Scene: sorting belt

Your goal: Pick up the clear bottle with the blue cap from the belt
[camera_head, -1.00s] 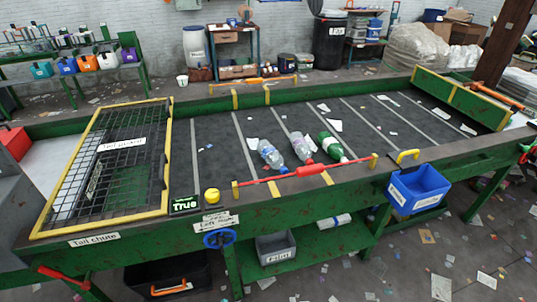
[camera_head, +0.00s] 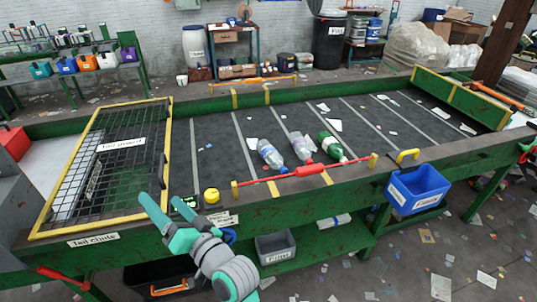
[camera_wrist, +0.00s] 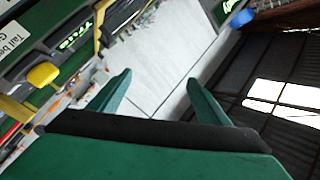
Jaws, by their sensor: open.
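The clear bottle with the blue cap (camera_head: 269,152) lies on its side on the dark belt (camera_head: 222,165), its cap toward the near edge. It is the leftmost of three bottles. My gripper (camera_head: 160,200) is open and empty over the belt's near edge, left of the bottle and clearly apart from it. In the wrist view, both fingers (camera_wrist: 160,85) are spread with nothing between them, and no bottle shows there.
A clear bottle with a pinkish cap (camera_head: 302,146) and a green bottle (camera_head: 331,147) lie close to the right. A red bar (camera_head: 310,171) runs along the near edge. A yellow button (camera_head: 211,196) and yellow-framed grid (camera_head: 165,160) stand near my gripper.

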